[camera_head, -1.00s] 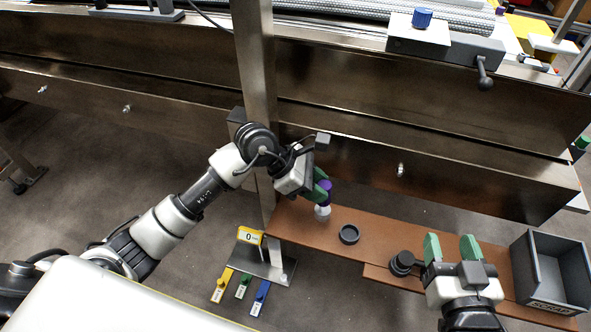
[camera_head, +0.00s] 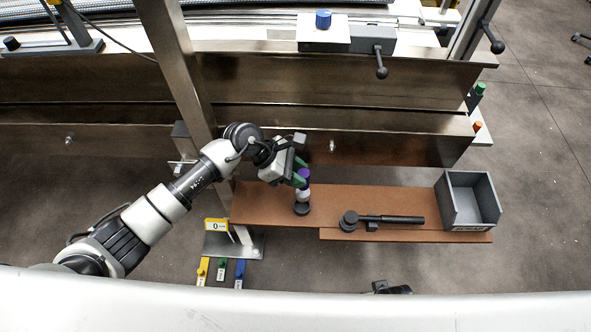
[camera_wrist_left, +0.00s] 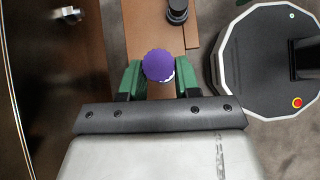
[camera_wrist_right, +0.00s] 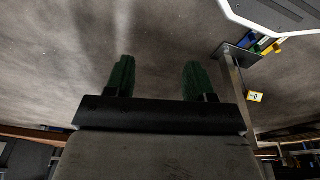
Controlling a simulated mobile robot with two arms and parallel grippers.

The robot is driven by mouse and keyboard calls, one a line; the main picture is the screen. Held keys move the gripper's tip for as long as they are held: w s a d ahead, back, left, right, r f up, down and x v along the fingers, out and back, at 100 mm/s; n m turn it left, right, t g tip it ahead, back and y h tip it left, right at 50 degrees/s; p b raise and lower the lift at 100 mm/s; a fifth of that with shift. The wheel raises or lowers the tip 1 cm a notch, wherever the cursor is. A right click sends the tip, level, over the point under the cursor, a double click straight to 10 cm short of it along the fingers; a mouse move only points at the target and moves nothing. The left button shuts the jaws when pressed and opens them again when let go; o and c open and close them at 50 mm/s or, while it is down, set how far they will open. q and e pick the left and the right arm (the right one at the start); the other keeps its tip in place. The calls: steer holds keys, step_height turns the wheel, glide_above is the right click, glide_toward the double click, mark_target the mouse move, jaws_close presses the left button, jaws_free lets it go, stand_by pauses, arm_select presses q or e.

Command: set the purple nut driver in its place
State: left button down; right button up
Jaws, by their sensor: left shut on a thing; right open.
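The purple nut driver (camera_head: 304,179) stands upright over the brown shelf, its white lower part showing below the purple handle. My left gripper (camera_head: 300,172) is shut on the handle from the upper left. In the left wrist view the round purple top (camera_wrist_left: 158,64) is between the green fingers. A dark round holder (camera_head: 302,209) is directly below the driver's white part. I cannot tell whether the driver's lower end is inside it or just above it.
The brown shelf (camera_head: 265,203) also bears a dark tool with a round head and handle (camera_head: 395,219) and a grey open bin (camera_head: 447,203) at its right end. The metal conveyor frame (camera_head: 300,90) runs behind. A metal post (camera_head: 180,65) stands left of the shelf.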

mark_target(297, 191)
arm_select(q)
steer(key=shift+r, duration=0.1)
arm_select(e)
steer(key=s+d+f+g, duration=0.1)
steer(key=s+d+f, duration=0.1)
steer(key=s+f, duration=1)
step_height(297, 191, down, 3)
steer(key=shift+s+r, duration=0.2)
steer(key=shift+w, duration=0.1)
arm_select(q)
steer(key=shift+f+b, duration=0.85)
steer(key=shift+b, duration=0.2)
step_height(297, 191, down, 2)
steer(key=shift+f+b, duration=0.25)
steer(key=shift+b, duration=0.95)
steer(key=shift+f, duration=0.25)
arm_select(e)
steer(key=w+a+r+t, duration=0.1)
steer(key=w+a+r, duration=0.1)
steer(key=w+r, duration=0.7)
steer(key=w, duration=0.3)
steer(key=shift+r, duration=0.25)
arm_select(q)
steer(key=shift+b, duration=0.3)
arm_select(e)
steer(key=shift+w+r, duration=0.2)
steer(key=shift+r, duration=0.05)
steer(key=shift+w+r, duration=0.1)
steer(key=shift+r, duration=0.15)
